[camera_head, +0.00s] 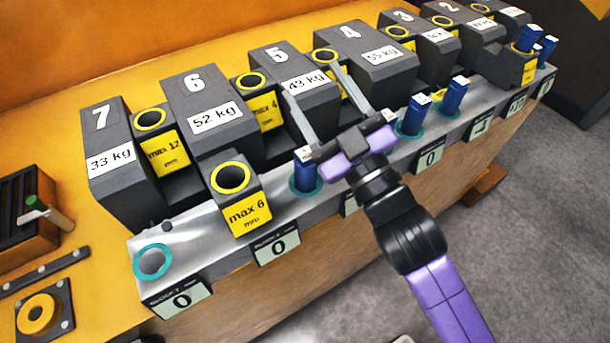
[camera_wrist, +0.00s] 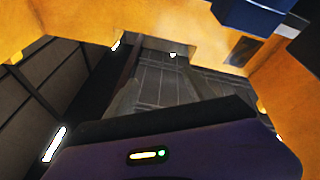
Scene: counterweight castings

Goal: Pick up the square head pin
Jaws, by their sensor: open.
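Several blue pins stand in teal rings along the grey ledge. One pin (camera_head: 304,172) is left of my gripper's palm, and two more, a pin (camera_head: 414,117) and another pin (camera_head: 453,96), are to its right. Others, including a pin (camera_head: 528,40), stand at the far right end. Their tops look squarish, but I cannot tell which one is the square head pin. My gripper (camera_head: 311,80) is open with nothing between its fingers, which reach over the blocks marked 5 and 4. The wrist view shows a blue block-like thing (camera_wrist: 252,16) at the top right, cut off by the edge.
Numbered dark weights, such as block 6 (camera_head: 210,112) and block 7 (camera_head: 112,155), line the ledge behind the pins. Yellow-ringed sockets stand between them; one socket block (camera_head: 246,213) juts forward. An empty teal ring (camera_head: 153,262) is at the left end. Grey floor (camera_head: 535,215) lies right.

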